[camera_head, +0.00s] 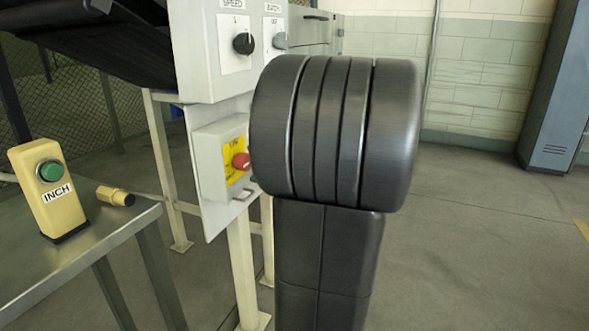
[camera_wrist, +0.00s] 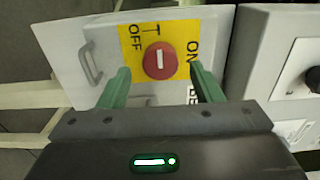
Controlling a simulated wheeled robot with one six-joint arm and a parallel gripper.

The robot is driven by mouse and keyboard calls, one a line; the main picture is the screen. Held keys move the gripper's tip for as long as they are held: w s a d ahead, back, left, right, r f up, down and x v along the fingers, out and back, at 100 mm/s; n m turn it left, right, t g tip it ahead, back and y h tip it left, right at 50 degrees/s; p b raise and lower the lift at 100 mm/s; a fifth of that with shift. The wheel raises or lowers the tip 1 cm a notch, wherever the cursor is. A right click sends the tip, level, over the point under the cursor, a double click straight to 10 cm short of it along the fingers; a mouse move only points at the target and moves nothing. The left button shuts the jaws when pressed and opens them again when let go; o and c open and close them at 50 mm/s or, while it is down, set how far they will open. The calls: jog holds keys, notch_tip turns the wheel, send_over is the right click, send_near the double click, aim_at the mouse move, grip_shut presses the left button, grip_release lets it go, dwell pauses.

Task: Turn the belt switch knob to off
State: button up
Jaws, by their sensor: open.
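The belt switch is a red round knob (camera_wrist: 160,61) with a white bar on its face, on a yellow plate (camera_wrist: 133,42). In the wrist view OFF is left of the knob and ON is right. The white bar runs up and down in that view, between the two words. The red knob (camera_head: 240,161) also shows in the head view, on a grey box. My gripper (camera_wrist: 158,72) is open, its two green fingers to the left and right of the knob in the wrist view. I cannot tell if they touch it. The head view mostly hides my gripper.
A grey box with a black SPEED knob (camera_head: 243,43) is above the switch. A metal handle (camera_wrist: 91,62) is beside it. A table (camera_head: 105,240) at left holds a yellow INCH box (camera_head: 50,188) and a small yellow cylinder (camera_head: 115,195). Open floor (camera_head: 470,250) is at right.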

aim_at(241, 161)
jog(key=p+v, duration=0.2)
jog(key=v, duration=0.9)
jog(key=shift+a, duration=0.1)
jog(key=b+x, duration=0.3)
jog(key=x, duration=1)
jog(key=shift+w+a, duration=0.15)
jog(key=shift+a, duration=0.2)
jog(key=shift+d, duration=0.15)
jog(key=p+v, duration=0.3)
jog(key=v, duration=1.1)
jog(key=b+x, duration=0.2)
jog(key=x, duration=1.2)
jog(key=shift+a+r+b, duration=0.15)
jog(key=shift+a+b, duration=0.1)
jog(key=shift+b, duration=0.1)
jog(key=m+p, duration=1.7)
jog(key=p, duration=0.1)
jog(key=shift+d, duration=0.1)
